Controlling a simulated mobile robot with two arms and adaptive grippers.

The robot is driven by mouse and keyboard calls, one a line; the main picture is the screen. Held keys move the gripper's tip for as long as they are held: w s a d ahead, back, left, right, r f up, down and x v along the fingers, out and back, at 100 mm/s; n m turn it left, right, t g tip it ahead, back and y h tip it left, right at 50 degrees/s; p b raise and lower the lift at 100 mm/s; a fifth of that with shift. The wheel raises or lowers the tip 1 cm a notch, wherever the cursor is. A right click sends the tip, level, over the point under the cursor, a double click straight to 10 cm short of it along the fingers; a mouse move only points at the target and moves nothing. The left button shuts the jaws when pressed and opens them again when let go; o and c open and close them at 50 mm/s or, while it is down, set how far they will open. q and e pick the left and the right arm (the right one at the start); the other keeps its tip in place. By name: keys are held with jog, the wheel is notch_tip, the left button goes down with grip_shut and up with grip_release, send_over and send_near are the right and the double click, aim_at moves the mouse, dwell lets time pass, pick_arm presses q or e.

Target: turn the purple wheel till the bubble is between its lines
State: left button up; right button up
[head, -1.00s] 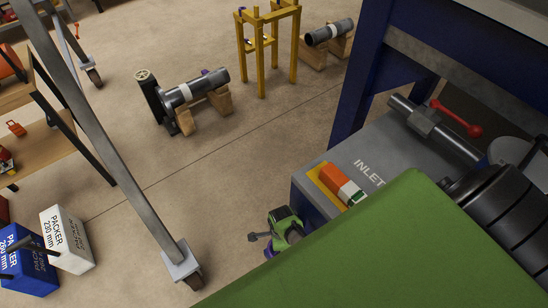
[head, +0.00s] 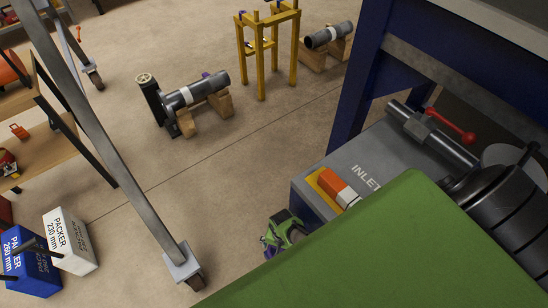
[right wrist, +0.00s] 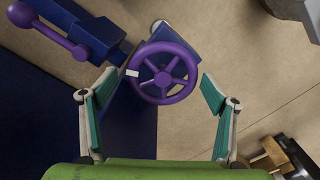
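The purple wheel (right wrist: 150,86), with several spokes and a white mark on its left rim, shows in the right wrist view. It sits between and just beyond the fingertips of my right gripper (right wrist: 158,90). The two fingers are spread wide on either side and do not touch the rim. In the head view my right gripper (head: 284,232) is beside the grey INLET block, with a little purple showing at its lower left. No bubble or lines can be made out. My left gripper is not in view.
A purple lever with a ball end (right wrist: 80,52) is close left of the wheel. An orange and white block (head: 335,187) lies on the INLET block (head: 358,165). A trestle leg (head: 180,262) stands to the left. Pipes on wooden blocks (head: 218,103) and a yellow stand (head: 262,80) are farther back.

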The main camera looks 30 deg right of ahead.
jog(key=shift+w+a+r, duration=0.1)
notch_tip(320, 180, up, 6)
jog(key=p, duration=0.6)
notch_tip(320, 180, up, 12)
dwell(1.0)
